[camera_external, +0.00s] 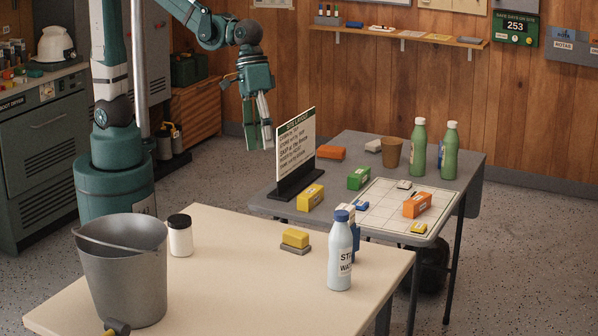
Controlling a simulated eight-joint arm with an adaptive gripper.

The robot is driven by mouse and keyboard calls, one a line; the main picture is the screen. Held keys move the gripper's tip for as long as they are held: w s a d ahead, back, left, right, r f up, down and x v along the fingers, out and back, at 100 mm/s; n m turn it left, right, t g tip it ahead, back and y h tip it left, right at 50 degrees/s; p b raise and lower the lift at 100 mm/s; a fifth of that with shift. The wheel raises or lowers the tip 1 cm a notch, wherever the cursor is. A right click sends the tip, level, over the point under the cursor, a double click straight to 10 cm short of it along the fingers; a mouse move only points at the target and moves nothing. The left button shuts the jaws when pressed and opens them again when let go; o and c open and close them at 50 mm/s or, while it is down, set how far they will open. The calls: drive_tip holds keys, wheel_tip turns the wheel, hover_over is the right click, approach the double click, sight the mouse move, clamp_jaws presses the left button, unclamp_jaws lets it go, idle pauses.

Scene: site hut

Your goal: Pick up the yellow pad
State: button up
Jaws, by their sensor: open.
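A yellow block (295,238) with a grey layer under it lies on the cream table in front; it looks like a pad. A small flat yellow piece (418,228) lies at the front edge of the gridded sheet on the grey table. A larger yellow box (310,197) with markings stands on the grey table by the sign. I cannot tell for sure which one is the yellow pad. My gripper (260,140) hangs fingers down in the air, left of the sign, open and empty, apart from all the yellow things.
A sign (295,146) stands on the grey table (340,150), beside my gripper. Green bottles (418,146), a brown cup (391,154) and coloured boxes share that table. The cream table (230,290) holds a bucket (122,275), a jar (180,236) and a white bottle (340,255).

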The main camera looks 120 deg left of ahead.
drive_tip(key=w+d+f+n+g+p, duration=0.1)
drive_tip(key=w+d+f+n+p, duration=0.15)
drive_tip(key=w+f, duration=0.35)
drive_tip(key=n+g+h+p, duration=0.1)
drive_tip(key=n+g+h, duration=0.15)
drive_tip(key=n, duration=0.25)
hover_over(297, 232)
drive_tip(key=a, duration=0.2)
wheel_tip(297, 232, down, 9)
drive_tip(key=shift+w+a, duration=0.15)
drive_tip(key=shift+b+x, duration=0.3)
drive_tip(key=shift+x, duration=1)
drive_tip(key=shift+b+x, duration=0.85)
drive_tip(key=shift+x, duration=1.75)
drive_tip(key=shift+a, duration=0.15)
drive_tip(key=shift+c, duration=0.3)
